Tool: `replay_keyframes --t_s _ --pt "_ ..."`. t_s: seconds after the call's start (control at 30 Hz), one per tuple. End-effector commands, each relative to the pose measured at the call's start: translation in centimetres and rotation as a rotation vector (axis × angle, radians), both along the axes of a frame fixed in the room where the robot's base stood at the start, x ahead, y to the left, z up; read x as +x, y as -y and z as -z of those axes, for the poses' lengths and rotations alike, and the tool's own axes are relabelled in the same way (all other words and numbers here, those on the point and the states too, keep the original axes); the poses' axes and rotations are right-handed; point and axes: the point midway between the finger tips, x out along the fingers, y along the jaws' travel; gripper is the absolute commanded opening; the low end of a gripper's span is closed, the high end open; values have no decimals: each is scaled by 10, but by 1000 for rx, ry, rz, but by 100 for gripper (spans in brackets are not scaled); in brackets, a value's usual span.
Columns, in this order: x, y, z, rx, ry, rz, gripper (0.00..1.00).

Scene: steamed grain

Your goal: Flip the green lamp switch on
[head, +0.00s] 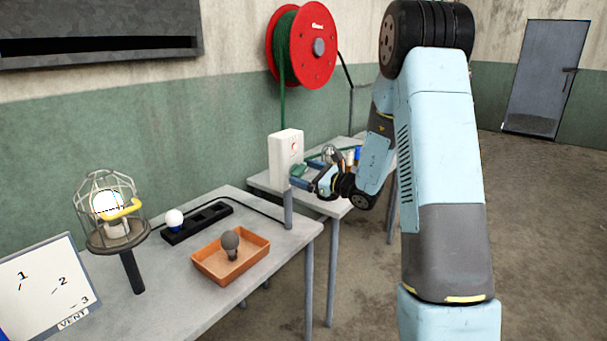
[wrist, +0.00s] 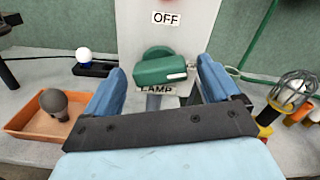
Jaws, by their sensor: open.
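The green lamp switch (wrist: 162,70) is a rotary knob with a pale mark at its right end, on the front of a white box (head: 286,156). In the wrist view the knob lies roughly crosswise. An OFF label (wrist: 166,18) is above it, and a LAMP label is partly hidden below. My gripper (wrist: 161,68) is open, with one blue finger on each side of the knob; I cannot tell whether they touch it. In the head view my gripper (head: 299,180) is at the box front. A caged lamp (head: 112,212) with a white bulb stands at the left.
An orange tray (head: 212,273) holds a grey bulb (head: 230,244). A black socket strip (head: 197,226) carries a white bulb (head: 174,219). A sign board (head: 45,290) is at lower left. A red hose reel (head: 303,46) is above.

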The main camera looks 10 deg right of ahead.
Motion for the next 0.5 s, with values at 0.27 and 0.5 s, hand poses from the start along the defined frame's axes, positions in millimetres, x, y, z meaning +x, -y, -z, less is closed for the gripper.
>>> replay_keyframes --t_s 0.27,0.5 --pt "9 -8 0 0 -1 1 89" --pt "9 -7 0 -1 -1 0 86"
